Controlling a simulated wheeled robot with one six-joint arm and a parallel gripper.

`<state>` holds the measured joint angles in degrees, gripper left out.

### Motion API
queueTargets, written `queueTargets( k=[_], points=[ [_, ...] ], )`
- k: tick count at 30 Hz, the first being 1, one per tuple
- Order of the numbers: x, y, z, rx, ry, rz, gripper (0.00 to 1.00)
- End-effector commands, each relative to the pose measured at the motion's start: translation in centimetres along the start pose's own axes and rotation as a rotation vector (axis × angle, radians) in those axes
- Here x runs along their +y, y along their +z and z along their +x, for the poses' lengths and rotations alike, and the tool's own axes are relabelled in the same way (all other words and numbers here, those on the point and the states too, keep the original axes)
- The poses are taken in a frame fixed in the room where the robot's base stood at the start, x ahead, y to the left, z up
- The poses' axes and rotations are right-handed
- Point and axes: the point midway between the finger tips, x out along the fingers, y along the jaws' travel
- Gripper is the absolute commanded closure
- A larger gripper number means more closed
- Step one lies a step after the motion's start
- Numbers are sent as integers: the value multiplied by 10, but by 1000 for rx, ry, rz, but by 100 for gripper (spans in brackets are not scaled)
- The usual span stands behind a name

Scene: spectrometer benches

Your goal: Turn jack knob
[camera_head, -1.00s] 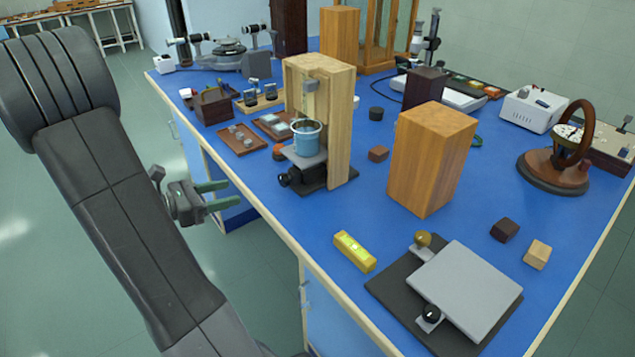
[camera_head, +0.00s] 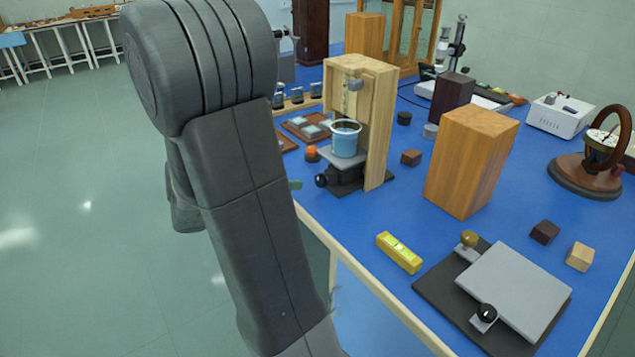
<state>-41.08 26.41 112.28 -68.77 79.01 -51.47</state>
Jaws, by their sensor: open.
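A small black lab jack (camera_head: 347,179) stands inside the open wooden frame on the blue bench, with a black knob (camera_head: 321,180) on its left side. A beaker of blue liquid (camera_head: 345,141) rests on the jack's grey top plate. A larger grey-topped stand at the front right has a black knob (camera_head: 487,313) and a brass knob (camera_head: 469,239). My gripper (camera_head: 296,185) is almost wholly hidden behind my arm. Only a green fingertip shows, left of the jack's black knob and apart from it in the picture. I see nothing held.
The wooden frame (camera_head: 376,125) rises around the jack and beaker. A tall wooden block (camera_head: 470,165) stands to its right. A yellow level (camera_head: 399,252) lies near the bench's front edge. Small trays and an orange-topped item (camera_head: 312,153) sit left of the jack. Open floor lies left.

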Motion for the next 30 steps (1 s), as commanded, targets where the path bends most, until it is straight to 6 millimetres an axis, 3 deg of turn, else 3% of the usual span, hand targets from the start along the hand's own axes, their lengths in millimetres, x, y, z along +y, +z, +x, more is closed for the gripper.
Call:
queueTargets(
  k=[6,15,30],
  points=[
    [-1,-2,41,2,-6,0,46],
    [-1,-1,81,1,-4,1,46],
    [0,0,92,0,-1,0,48]
  ],
)
